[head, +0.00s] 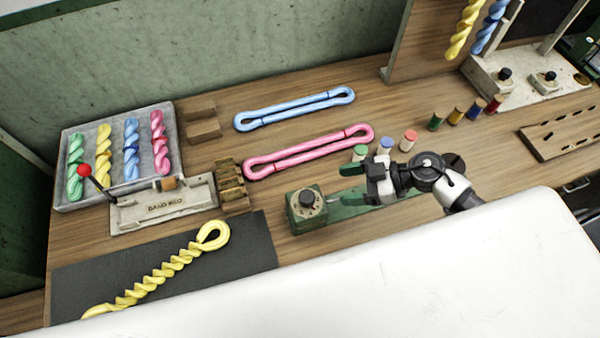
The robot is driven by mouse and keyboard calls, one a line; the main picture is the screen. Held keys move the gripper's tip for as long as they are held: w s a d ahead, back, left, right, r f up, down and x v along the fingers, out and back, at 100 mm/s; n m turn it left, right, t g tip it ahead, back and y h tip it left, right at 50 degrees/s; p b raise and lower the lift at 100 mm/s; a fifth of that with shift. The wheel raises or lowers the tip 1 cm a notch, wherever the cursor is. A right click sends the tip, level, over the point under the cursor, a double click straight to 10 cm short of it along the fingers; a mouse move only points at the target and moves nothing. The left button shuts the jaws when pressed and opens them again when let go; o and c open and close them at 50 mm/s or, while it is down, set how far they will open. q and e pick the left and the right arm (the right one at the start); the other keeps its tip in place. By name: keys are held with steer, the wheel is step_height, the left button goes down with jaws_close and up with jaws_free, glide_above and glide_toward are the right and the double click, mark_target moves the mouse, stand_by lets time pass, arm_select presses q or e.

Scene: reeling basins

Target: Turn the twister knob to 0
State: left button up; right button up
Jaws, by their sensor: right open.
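The twister knob (308,197) is a small black knob on a beige dial plate, at the left end of a green twister (338,213) on the wooden bench. I cannot read where the knob points. My right gripper (368,182) is above the green twister body, to the right of the knob and apart from it. It is open, with its jaws toward the left and nothing seen between them. The gripper and its wrist hide part of the twister. My left gripper is not in view.
Several thread spools (408,140) stand just behind the gripper. A pink skein (308,151) and a blue skein (294,107) lie behind the twister. A yellow twisted skein (165,272) lies on a dark mat (243,250) at left. A band press (165,205) has a red-tipped lever.

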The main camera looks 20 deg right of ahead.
mark_target(310, 196)
steer(key=x, duration=0.3)
steer(key=p+x, duration=0.1)
steer(key=x, duration=0.2)
steer(key=s+p+x, duration=0.1)
steer(key=x, duration=0.2)
steer(key=shift+a+r, duration=0.2)
steer(key=shift+a, duration=0.05)
steer(key=shift+a+f, duration=0.1)
steer(key=shift+a, duration=0.2)
steer(key=shift+s+a, duration=0.15)
steer(key=shift+a, duration=0.1)
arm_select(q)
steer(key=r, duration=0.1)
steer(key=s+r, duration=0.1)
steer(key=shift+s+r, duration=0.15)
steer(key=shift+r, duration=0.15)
arm_select(e)
steer(key=shift+f, duration=0.1)
steer(key=shift+c, duration=0.6)
steer(key=c, duration=0.8)
